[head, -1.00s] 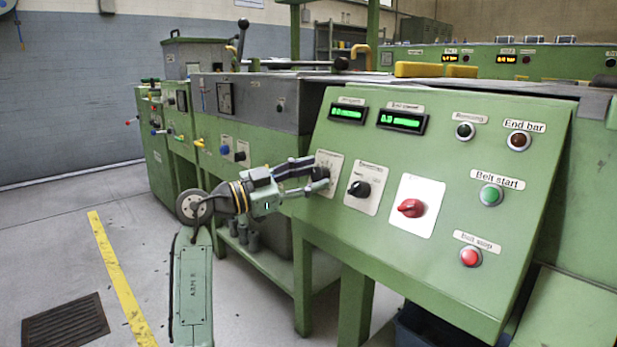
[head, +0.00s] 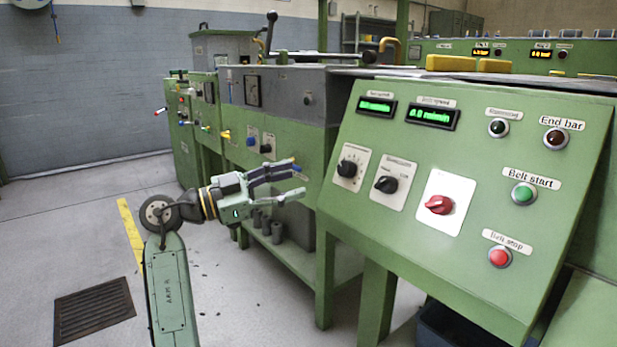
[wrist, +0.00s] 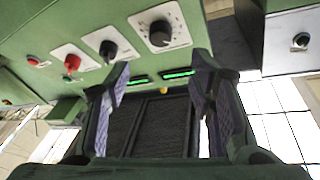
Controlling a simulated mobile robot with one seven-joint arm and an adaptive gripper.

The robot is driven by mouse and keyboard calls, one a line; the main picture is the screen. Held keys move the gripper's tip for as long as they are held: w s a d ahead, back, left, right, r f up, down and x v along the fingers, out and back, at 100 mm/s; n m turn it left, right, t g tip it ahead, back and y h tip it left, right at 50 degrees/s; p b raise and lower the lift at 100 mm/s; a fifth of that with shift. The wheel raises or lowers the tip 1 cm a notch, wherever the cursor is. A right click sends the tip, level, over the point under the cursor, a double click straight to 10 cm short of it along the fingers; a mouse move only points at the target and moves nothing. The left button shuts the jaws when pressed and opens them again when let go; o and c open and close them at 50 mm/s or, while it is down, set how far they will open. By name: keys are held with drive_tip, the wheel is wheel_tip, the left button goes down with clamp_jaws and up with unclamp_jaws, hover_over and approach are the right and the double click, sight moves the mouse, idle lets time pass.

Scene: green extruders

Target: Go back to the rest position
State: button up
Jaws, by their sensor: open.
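My gripper (head: 298,180) is open and empty, to the left of the sloped green control panel (head: 470,150) and apart from it. Its two fingers also show spread apart in the wrist view (wrist: 160,105), with nothing between them. The panel's leftmost black knob (head: 347,169) is uncovered, with a second black knob (head: 386,185) and a red knob (head: 438,205) to its right. In the wrist view the leftmost knob (wrist: 160,33) appears beyond the fingers, near the top.
The green belt start button (head: 523,193) and red belt stop button (head: 499,257) are on the panel's right. Green machine cabinets with small levers (head: 225,136) stand behind my arm. The floor (head: 80,215) at left is clear, with a grate (head: 94,310).

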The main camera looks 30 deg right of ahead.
drive_tip(key=shift+w+a, duration=0.1)
drive_tip(key=shift+a, duration=0.45)
